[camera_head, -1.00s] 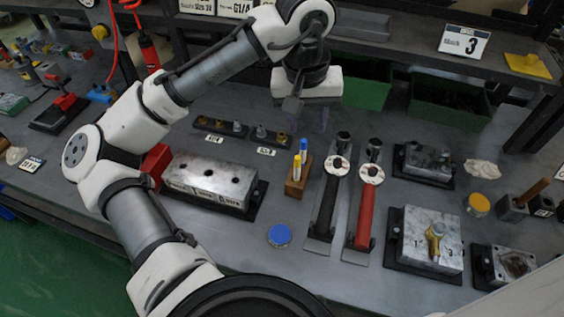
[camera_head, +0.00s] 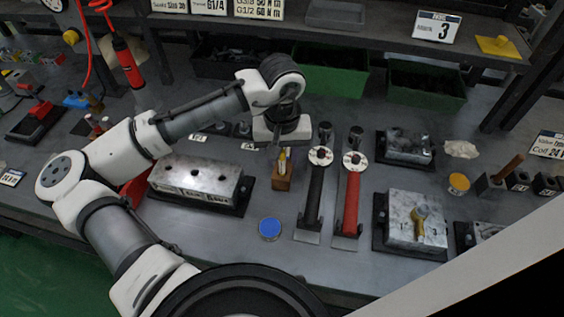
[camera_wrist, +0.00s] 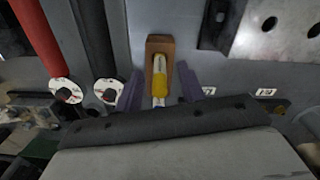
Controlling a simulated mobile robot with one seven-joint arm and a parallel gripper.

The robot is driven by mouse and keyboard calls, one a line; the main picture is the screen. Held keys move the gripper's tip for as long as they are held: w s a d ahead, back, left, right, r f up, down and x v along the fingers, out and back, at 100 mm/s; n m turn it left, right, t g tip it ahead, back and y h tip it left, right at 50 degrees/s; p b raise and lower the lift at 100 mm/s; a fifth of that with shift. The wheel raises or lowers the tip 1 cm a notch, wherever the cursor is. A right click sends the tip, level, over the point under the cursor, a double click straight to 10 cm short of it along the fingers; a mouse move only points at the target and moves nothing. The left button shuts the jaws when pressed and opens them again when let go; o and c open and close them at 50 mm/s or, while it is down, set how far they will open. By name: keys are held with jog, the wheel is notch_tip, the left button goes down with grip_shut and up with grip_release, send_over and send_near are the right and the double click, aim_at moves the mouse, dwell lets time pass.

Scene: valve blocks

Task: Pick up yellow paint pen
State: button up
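The yellow paint pen (camera_head: 283,160) stands upright in a small wooden block (camera_head: 282,183). It also shows in the wrist view (camera_wrist: 159,84), in front of the wooden block (camera_wrist: 160,44). My gripper (camera_wrist: 159,90) is open, with one purple-grey finger on each side of the pen and gaps between. In the head view my gripper (camera_head: 281,150) is low over the block, its fingers partly hidden by the wrist. The blue pen that stood behind the yellow one cannot be made out clearly now.
A metal block with holes (camera_head: 196,180) stands left of the wooden block. A black-handled tool (camera_head: 314,195) and a red-handled tool (camera_head: 350,200) lie to its right. A blue round lid (camera_head: 270,228) lies in front. Green bins (camera_head: 331,75) stand behind.

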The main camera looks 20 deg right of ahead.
aim_at(282, 168)
jog(key=shift+f, duration=1.35)
grip_shut()
jog(key=shift+r, duration=0.1)
